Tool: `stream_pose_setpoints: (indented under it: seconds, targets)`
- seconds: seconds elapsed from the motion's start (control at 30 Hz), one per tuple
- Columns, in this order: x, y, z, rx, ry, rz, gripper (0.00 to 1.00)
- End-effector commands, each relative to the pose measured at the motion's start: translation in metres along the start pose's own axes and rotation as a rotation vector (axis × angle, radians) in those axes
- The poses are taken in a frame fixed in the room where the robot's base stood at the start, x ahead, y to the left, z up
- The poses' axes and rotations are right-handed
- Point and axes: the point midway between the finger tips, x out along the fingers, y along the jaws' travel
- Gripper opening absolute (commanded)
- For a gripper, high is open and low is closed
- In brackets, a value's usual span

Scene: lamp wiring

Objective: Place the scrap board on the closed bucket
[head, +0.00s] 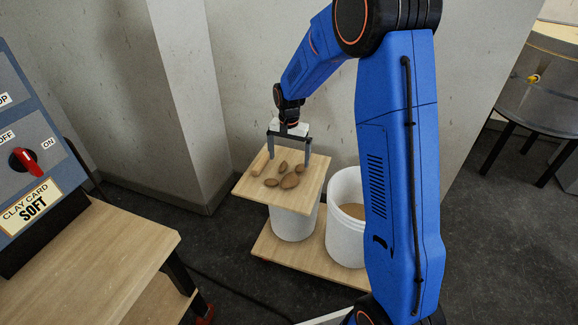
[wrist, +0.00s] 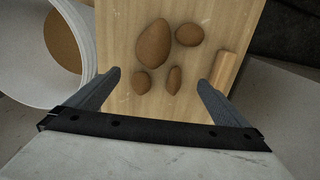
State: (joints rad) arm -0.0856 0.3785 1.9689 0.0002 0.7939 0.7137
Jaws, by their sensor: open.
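The scrap board (head: 309,191) is a flat pale wooden board carrying several brown clay lumps and a small light-brown peg-like piece (head: 256,172). It lies across the top of a white bucket (head: 293,224), looking level and seeming to rest on it. The board covers the bucket's top, so the lid is hidden. My gripper (head: 289,156) is open over the board's far part, fingers pointing down and apart, with nothing between them that it grips. In the wrist view the board (wrist: 118,25) fills the middle, with the lumps beyond and between the fingertips (wrist: 159,79).
A second white bucket (head: 345,237), open with brown contents, stands right of the first on a low wooden platform (head: 270,246). A wall stands close behind. A wooden table (head: 90,262) with a control panel (head: 35,130) is at left, a round metal tub (head: 545,85) at right.

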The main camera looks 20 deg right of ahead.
Motion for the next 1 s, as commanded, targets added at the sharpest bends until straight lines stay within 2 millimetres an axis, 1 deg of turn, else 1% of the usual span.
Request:
stream_pose_setpoints:
  seconds: [0.03, 0.1, 0.3, 0.4, 0.57, 0.67, 0.77, 0.87, 1.0]
  targets:
    - [-0.011, 0.0, 0.0, 0.0, 0.002, -0.002, 1.0]
    - [-0.023, -0.001, -0.001, 0.0, 0.002, -0.002, 1.0]
    - [-0.049, 0.0, 0.0, 0.0, 0.001, -0.001, 1.0]
    - [-0.055, 0.0, 0.0, 0.0, 0.001, 0.0, 1.0]
    - [-0.059, 0.0, 0.0, 0.0, 0.0, 0.0, 1.0]
    - [-0.066, 0.004, 0.003, -0.008, 0.006, -0.005, 1.0]
    - [-0.082, 0.014, 0.012, -0.03, 0.019, -0.015, 1.0]
    - [-0.105, 0.031, 0.027, -0.066, 0.038, -0.03, 1.0]
    - [-0.137, 0.058, 0.052, -0.123, 0.069, -0.051, 1.0]
